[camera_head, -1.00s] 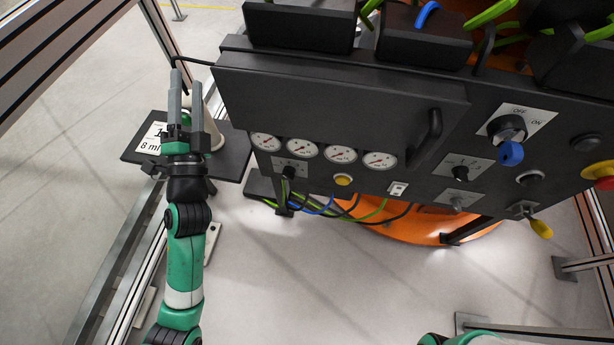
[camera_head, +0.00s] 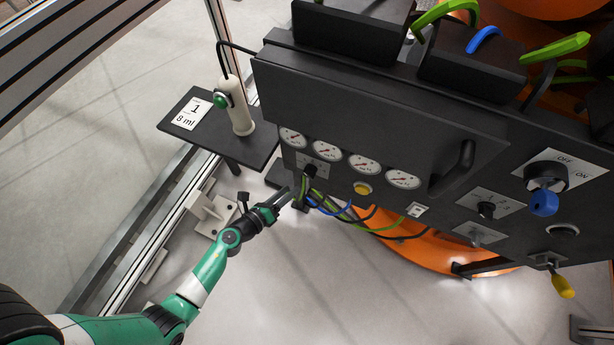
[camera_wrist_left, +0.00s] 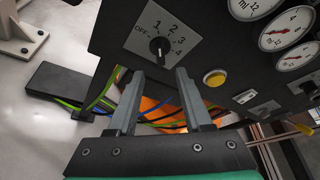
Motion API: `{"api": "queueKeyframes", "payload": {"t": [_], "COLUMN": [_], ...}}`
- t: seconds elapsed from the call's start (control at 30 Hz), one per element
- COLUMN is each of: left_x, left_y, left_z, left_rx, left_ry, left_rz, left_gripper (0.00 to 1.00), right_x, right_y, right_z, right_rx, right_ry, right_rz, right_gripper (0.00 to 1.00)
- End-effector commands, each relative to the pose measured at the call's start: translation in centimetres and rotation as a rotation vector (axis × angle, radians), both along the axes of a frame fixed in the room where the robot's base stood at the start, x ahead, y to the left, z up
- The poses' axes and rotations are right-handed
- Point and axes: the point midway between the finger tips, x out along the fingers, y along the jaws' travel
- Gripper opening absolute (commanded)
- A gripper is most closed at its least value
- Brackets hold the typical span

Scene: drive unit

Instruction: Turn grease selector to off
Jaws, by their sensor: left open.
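The grease selector (camera_head: 310,170) is a small black knob on a light plate, low on the left of the black panel under the gauges. In the left wrist view the selector (camera_wrist_left: 160,46) shows markings OFF, 1, 2, 3 and 4 around the knob; I cannot tell for sure which mark it points to. My left gripper (camera_head: 288,196) is just below and left of the selector in the head view. In the left wrist view its two fingers (camera_wrist_left: 157,80) are open, empty and apart, with the knob beyond the gap between their tips. My right gripper is not in view.
Several round gauges (camera_head: 327,158) sit above the selector, with a yellow button (camera_head: 362,188) to its right. Green, blue and black cables (camera_head: 340,212) hang below. A white handheld device (camera_head: 236,105) stands on a black side shelf (camera_head: 250,150).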

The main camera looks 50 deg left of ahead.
Motion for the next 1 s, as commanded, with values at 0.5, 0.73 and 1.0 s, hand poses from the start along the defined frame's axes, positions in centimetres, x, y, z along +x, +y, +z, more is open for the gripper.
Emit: {"api": "queueKeyframes", "payload": {"t": [0.5,0.73,1.0], "left_x": [8.5,8.6,8.6], "left_y": [1.0,1.0,1.0], "left_z": [-2.6,-2.5,-2.5], "left_rx": [-0.001,-0.002,-0.002], "left_ry": [-0.003,-0.003,-0.003], "left_rz": [0.002,0.002,0.002], "left_gripper": [0.50,0.50,0.05], "right_x": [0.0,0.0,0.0], "right_y": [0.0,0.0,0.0], "right_z": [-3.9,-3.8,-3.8], "right_rx": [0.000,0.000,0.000], "right_ry": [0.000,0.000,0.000], "right_rz": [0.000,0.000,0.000], "right_gripper": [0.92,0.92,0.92]}}
